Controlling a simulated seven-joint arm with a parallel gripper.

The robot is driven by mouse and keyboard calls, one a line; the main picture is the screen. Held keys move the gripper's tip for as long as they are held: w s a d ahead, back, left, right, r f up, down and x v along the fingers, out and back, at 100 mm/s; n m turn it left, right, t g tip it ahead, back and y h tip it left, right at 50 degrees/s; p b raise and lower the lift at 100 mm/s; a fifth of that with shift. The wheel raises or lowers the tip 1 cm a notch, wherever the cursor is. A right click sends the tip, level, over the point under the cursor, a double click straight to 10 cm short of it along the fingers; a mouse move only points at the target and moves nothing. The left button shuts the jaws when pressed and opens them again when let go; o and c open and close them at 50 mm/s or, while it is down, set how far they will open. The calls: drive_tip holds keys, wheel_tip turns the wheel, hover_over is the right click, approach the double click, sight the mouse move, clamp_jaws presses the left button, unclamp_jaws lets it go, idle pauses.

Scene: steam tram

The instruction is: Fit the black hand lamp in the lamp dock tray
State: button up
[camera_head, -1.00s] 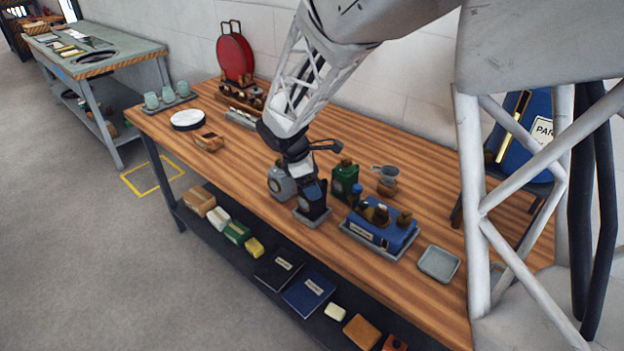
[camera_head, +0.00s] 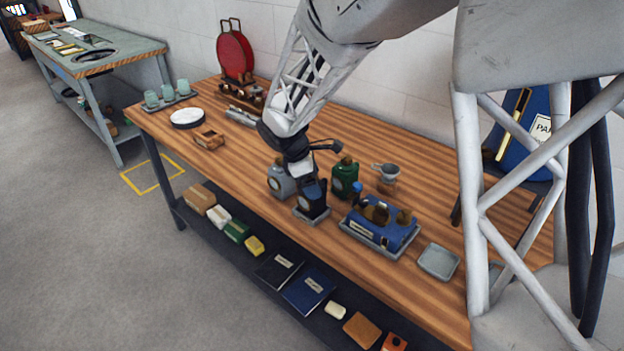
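The black hand lamp (camera_head: 313,197) stands about upright on a small grey tray (camera_head: 312,220), which shows as a rim around its base. Whether the lamp is fully seated in this tray is too small to tell. My gripper (camera_head: 305,178) points down at the top of the lamp and overlaps it in the view. The fingers are dark against the dark lamp, so I cannot tell whether they are closed on it.
A grey lamp (camera_head: 280,180) and a green lamp (camera_head: 345,177) stand close behind. A blue crate (camera_head: 378,228) with brown-topped items sits to the right, then an empty grey tray (camera_head: 438,261). A wooden block (camera_head: 208,138) and white disc (camera_head: 187,118) lie left.

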drive_tip(key=o, duration=1.4)
drive_tip(key=shift+c, duration=0.2)
drive_tip(key=shift+v, duration=3.95)
